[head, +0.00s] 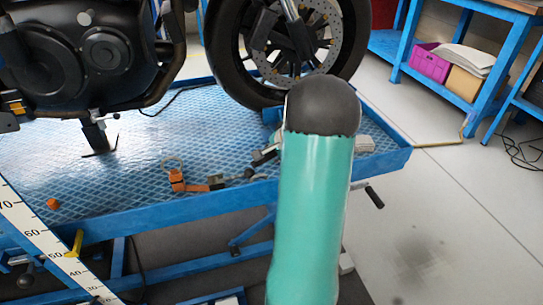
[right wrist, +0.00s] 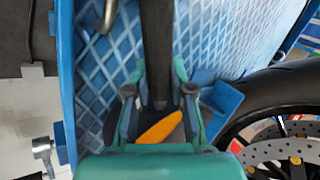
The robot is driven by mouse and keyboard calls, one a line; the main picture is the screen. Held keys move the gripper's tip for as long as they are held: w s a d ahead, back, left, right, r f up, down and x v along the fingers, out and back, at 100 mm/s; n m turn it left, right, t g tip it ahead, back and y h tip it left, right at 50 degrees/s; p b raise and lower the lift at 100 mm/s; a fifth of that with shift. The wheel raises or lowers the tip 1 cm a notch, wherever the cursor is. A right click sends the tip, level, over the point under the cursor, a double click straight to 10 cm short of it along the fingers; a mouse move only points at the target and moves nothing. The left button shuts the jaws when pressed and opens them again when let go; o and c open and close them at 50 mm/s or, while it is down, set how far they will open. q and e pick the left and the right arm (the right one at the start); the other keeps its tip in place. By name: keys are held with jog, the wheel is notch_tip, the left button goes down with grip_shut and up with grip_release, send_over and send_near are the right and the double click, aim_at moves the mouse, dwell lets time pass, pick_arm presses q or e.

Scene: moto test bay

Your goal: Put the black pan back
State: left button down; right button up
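I cannot make out a whole black pan in either view. In the right wrist view a straight dark bar (right wrist: 157,50) runs down from the top edge to between the fingers of my right gripper (right wrist: 159,75). Teal finger parts flank the bar closely on both sides. I cannot tell whether they touch it, or whether the bar belongs to a pan. In the head view my teal right arm reaches over the blue platform (head: 120,190) and hides most of the gripper. My left gripper is not in view.
An orange piece (right wrist: 160,128) shows behind the bar's lower end. The motorcycle tyre (head: 232,70) stands close beyond my right arm. Open floor (head: 440,200) lies to the right.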

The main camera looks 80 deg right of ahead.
jog(key=o, duration=0.4)
jog(key=p+v, duration=0.3)
jog(key=v, duration=0.9)
jog(key=shift+s, duration=0.1)
